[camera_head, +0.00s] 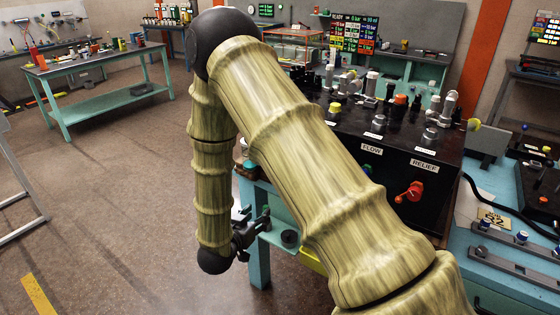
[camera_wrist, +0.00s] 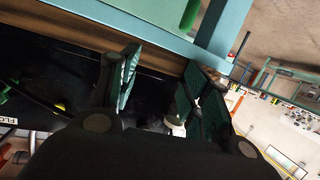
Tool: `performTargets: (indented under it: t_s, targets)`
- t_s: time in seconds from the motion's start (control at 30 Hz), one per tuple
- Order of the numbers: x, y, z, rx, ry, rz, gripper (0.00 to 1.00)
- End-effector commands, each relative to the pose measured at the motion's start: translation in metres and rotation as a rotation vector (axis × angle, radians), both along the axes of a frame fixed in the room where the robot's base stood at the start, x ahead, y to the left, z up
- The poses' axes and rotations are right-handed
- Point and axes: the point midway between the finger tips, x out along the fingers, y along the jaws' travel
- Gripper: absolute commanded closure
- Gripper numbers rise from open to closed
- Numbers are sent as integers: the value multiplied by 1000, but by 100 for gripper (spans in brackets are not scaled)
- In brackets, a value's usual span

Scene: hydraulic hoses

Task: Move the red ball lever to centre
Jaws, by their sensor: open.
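A black hydraulic panel (camera_head: 385,150) stands on a teal bench. On its front, a red handle (camera_head: 410,192) sits below the RELIEF label. A red-orange knob (camera_head: 401,99) stands on its top among several fittings. I cannot tell for sure which of these is the red ball lever. My gripper (camera_head: 250,236) is low at the panel's left, beside the bench leg, apart from both red parts. In the wrist view my gripper (camera_wrist: 160,88) has its two fingers spread, nothing held, and neither red part shows clearly there.
The teal bench edge (camera_wrist: 160,35) is close to my fingers in the wrist view. A bench (camera_head: 490,265) with blue-capped fittings stands at the right. My own arm hides part of the panel. Open floor (camera_head: 120,190) lies to the left.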

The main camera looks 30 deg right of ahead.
Motion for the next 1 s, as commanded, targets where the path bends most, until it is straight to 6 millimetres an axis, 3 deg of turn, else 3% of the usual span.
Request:
performTargets:
  t_s: [0.03,0.2,0.4,0.67,1.0]
  targets:
    - [9,-2,30,-35,-62,-68,53]
    - [13,-2,108,-131,-195,-288,53]
    - [4,4,158,-184,-257,-450,53]
    - [2,-5,170,-196,-266,-492,53]
    - [9,-58,171,-194,-264,-490,53]
